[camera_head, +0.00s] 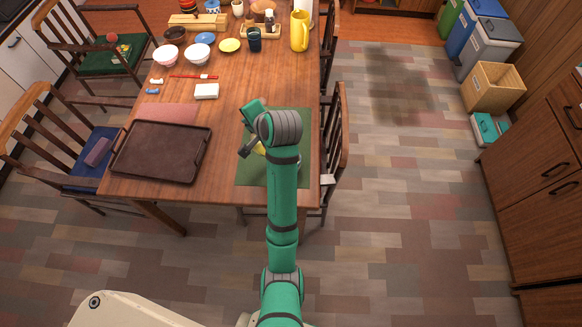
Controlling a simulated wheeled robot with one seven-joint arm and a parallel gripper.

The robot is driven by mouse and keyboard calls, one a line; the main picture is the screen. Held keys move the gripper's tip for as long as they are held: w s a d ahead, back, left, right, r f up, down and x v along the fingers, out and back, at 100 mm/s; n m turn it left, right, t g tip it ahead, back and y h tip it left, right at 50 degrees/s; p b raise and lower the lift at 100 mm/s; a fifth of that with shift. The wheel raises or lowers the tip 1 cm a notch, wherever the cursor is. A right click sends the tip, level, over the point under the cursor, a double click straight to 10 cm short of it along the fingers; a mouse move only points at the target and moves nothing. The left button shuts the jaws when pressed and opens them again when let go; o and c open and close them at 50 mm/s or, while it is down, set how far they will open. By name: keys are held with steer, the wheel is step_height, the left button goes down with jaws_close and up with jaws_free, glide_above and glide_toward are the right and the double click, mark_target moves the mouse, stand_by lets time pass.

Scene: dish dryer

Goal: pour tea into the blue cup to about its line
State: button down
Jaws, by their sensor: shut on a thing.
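A dark blue cup (254,42) stands upright at the far part of the wooden table. Its line and its contents are too small to make out. A tall yellow pitcher (300,32) stands to its right near the table's right edge. No tea shows. My gripper (247,147) is over the green mat at the table's near right, well short of the cup and pitcher. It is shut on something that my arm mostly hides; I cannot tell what. A small pale yellow thing (260,149) shows beside my wrist; I cannot tell whether it is held or lies on the mat.
A dark brown tray (161,152) lies at the near left of the table (218,142). Chairs line both sides, one (336,140) close to my arm's right. Open floor lies right of the table.

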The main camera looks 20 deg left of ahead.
steer(key=shift+s+d+r, duration=0.1)
steer(key=shift+d, duration=0.05)
steer(key=shift+s+a, duration=0.3)
steer(key=shift+a, duration=0.3)
steer(key=shift+w+d+r, duration=0.1)
steer(key=shift+w+d, duration=0.3)
steer(key=shift+d, duration=0.2)
steer(key=shift+s+d, duration=0.15)
steer(key=shift+d, duration=0.1)
steer(key=shift+s+a+r+y, duration=0.1)
steer(key=shift+s+a+y, duration=0.15)
steer(key=shift+a, duration=0.4)
steer(key=shift+w+a, duration=0.15)
steer(key=a+f+h+b, duration=0.2)
steer(key=a+f, duration=0.1)
steer(key=f, duration=0.1)
steer(key=a+f+n+h+b, duration=0.1)
steer(key=a+f+h, duration=0.2)
steer(key=f, duration=0.1)
steer(key=a+f+n+h+b, duration=0.1)
steer(key=a+f+h+b, duration=0.1)
steer(key=a+f+h, duration=0.1)
steer(key=shift+w+a+f+g+b, duration=0.2)
steer(key=shift+w+f+g+b, duration=0.1)
steer(key=shift+f+g, duration=0.15)
steer(key=shift+w+a+f+h+b, duration=0.1)
steer(key=shift+a+f+h+b, duration=0.1)
steer(key=shift+f+h+b, duration=0.6)
